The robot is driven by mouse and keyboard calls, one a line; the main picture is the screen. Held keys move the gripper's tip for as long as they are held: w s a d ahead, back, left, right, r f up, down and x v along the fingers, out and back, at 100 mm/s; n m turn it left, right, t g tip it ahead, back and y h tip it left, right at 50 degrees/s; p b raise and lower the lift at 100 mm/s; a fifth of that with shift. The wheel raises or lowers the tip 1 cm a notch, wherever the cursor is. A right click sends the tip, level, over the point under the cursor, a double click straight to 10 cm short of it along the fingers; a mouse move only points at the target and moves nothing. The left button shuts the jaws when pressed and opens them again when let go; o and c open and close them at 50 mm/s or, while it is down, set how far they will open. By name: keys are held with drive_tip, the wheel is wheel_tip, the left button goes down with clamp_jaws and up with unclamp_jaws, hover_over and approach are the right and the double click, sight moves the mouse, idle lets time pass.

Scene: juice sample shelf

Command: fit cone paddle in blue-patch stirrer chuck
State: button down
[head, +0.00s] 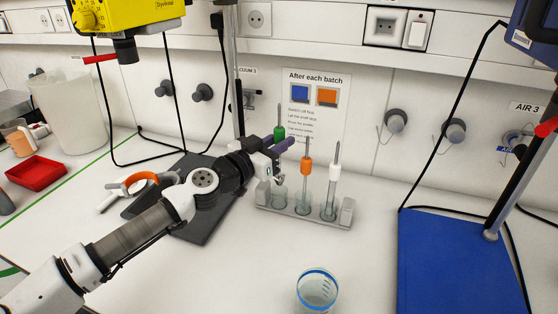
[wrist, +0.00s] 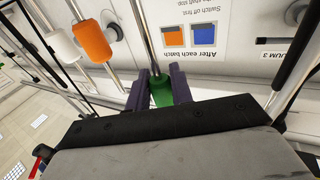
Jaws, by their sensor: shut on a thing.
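My gripper (head: 284,144) has purple fingers and is shut around the green collar (head: 279,132) of a thin metal paddle shaft, above the left place of a small rack. The wrist view shows the green collar (wrist: 161,93) between both fingers. The shaft stands upright; its lower end is by the rack's left glass tube, and the head's shape cannot be made out. Two stirrers are partly in view: a yellow one (head: 110,14) with a dark chuck (head: 125,50) at upper left, and a dark blue one (head: 535,32) at upper right. No blue patch is discernible on either stirrer.
The rack (head: 346,212) also holds an orange-collared paddle (head: 305,166) and a white-collared paddle (head: 334,172). A beaker (head: 317,289) stands in front. A blue base plate (head: 450,265) with a slanting post is at right. A dark plate (head: 205,230) lies left.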

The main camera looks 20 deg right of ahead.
sight(279, 176)
drive_tip(key=shift+f, duration=2.85)
drive_tip(key=shift+f, duration=0.4)
drive_tip(key=c, duration=1.2)
unclamp_jaws()
drive_tip(key=shift+c, duration=0.2)
